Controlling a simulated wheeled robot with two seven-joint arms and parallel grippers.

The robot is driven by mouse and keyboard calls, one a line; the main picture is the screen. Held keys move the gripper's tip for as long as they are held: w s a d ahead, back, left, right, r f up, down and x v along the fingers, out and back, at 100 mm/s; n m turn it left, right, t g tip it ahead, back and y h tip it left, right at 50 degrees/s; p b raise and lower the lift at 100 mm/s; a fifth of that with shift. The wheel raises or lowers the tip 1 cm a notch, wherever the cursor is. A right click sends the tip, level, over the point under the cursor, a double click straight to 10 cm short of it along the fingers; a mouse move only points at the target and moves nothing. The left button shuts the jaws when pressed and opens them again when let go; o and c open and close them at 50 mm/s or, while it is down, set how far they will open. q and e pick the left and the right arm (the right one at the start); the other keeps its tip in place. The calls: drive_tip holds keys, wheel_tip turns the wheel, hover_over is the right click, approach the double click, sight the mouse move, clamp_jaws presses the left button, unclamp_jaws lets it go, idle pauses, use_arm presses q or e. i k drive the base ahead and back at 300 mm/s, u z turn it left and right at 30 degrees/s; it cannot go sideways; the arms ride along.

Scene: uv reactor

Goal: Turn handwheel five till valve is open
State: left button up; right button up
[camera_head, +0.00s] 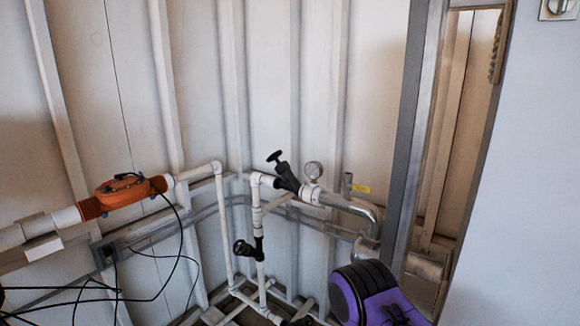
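Several black valve handles sit on the white pipework, and no number is readable on any of them. Another black handwheel (241,248) sticks out to the left from the lower vertical pipe. A dark part at the bottom edge is cut off. I cannot tell which one is handwheel five or whether its valve is open. Neither of my grippers is in view.
An orange unit (125,191) with a black cable (170,290) sits in the left pipe. A metal pipe (352,208) bends down on the right. A grey post (412,130) and a pale panel (510,190) bound the right side. White ribbed walls stand behind.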

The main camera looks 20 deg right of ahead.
sight(274, 157)
drive_tip(key=z, duration=0.25)
drive_tip(key=k, duration=0.1)
drive_tip(key=u, duration=1.2)
drive_tip(key=i, duration=0.9)
drive_tip(key=z, duration=2.3)
